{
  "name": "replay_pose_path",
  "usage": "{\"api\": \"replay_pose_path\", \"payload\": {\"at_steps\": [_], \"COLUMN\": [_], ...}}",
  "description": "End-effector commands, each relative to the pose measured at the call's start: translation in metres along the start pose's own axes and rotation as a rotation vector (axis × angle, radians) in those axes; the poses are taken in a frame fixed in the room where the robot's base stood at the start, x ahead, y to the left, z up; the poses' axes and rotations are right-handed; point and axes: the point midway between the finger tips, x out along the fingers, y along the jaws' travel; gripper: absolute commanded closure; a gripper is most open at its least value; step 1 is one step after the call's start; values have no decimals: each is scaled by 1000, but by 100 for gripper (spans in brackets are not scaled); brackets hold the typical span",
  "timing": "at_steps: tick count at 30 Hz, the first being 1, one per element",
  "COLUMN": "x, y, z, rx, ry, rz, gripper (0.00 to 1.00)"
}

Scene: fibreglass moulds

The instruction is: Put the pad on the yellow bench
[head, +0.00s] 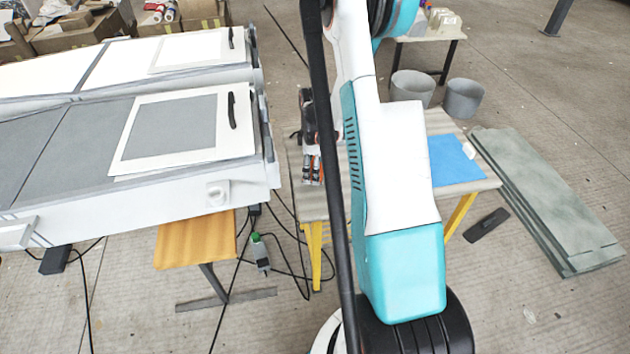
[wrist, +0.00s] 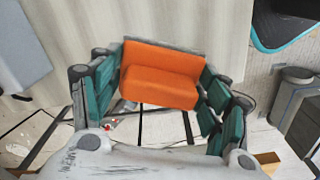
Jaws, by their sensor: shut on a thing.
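An orange pad (wrist: 163,75) sits between the teal-faced fingers of my gripper (wrist: 160,92) in the wrist view. My gripper is shut on it. In the head view my gripper (head: 312,168) points down over the left end of the yellow bench (head: 470,187), with small orange patches between its fingers. The bench has yellow legs and a grey-brown top. My arm hides the middle of the bench. In the wrist view a pale ribbed surface lies behind the pad. I cannot tell whether the pad touches the bench top.
A blue sheet (head: 453,158) lies on the bench's right part. Large white-and-grey moulds (head: 190,180) stand at the left, close to my gripper. A wooden-topped stool (head: 195,240) is below them. Grey boards (head: 555,205) and a dark bar (head: 486,225) lie on the floor. Two grey buckets (head: 463,98) stand behind.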

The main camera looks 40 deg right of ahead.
Motion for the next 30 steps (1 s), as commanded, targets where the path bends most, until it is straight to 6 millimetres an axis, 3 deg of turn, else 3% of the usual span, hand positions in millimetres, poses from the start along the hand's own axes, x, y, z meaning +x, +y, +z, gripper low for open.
{"api": "replay_pose_path", "payload": {"at_steps": [5,13,25,26,28,30], "x": [10,46,50,50,49,49], "y": [0,0,0,0,0,0], "z": [0,0,0,0,0,0], "rx": [0,0,0,0,0,0], "ry": [0,0,0,0,0,0], "rz": [0,0,0,0,0,0], "gripper": [56,56,56,24,10,10]}}
